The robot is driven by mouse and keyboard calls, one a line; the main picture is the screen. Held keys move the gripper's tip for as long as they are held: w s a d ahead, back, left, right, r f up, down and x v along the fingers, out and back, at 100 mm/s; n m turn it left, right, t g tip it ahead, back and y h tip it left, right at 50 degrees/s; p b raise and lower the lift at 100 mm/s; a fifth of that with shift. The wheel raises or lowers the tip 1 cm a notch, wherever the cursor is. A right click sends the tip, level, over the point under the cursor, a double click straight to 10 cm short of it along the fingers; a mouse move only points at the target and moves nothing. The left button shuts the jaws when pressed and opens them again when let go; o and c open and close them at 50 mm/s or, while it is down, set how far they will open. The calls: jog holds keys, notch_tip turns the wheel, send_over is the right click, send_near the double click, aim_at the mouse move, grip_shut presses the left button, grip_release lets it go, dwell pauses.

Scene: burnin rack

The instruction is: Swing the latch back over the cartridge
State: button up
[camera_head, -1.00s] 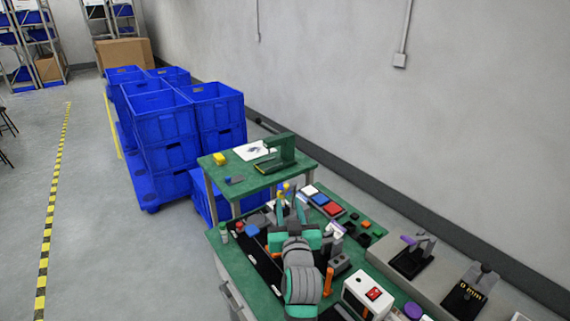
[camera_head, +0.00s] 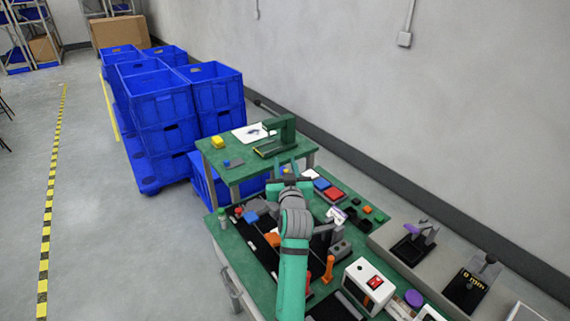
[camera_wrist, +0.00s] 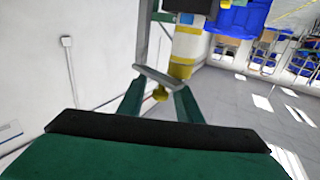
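My gripper (camera_head: 286,168) is over the far end of the green bench in the head view, its two fingers apart. In the wrist view my gripper (camera_wrist: 162,86) shows the same gap. A grey flat bar (camera_wrist: 154,74) with a yellow knob (camera_wrist: 160,93) lies across near the fingertips, the knob between the fingers with space on both sides. It may be the latch; I cannot tell for sure. A white cylinder with yellow bands (camera_wrist: 187,46) stands just beyond it. I cannot make out the cartridge; my arm hides that part of the bench in the head view.
The green bench (camera_head: 236,243) holds several small parts, an orange post (camera_head: 328,269) and a white box with a red switch (camera_head: 370,286). A small green table (camera_head: 225,172) and stacked blue crates (camera_head: 165,110) stand behind. Two dark fixtures (camera_head: 412,246) (camera_head: 470,288) are at right.

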jog(key=shift+w, duration=0.4)
jog(key=shift+c, duration=0.6)
grip_shut()
jog(key=shift+a, duration=0.1)
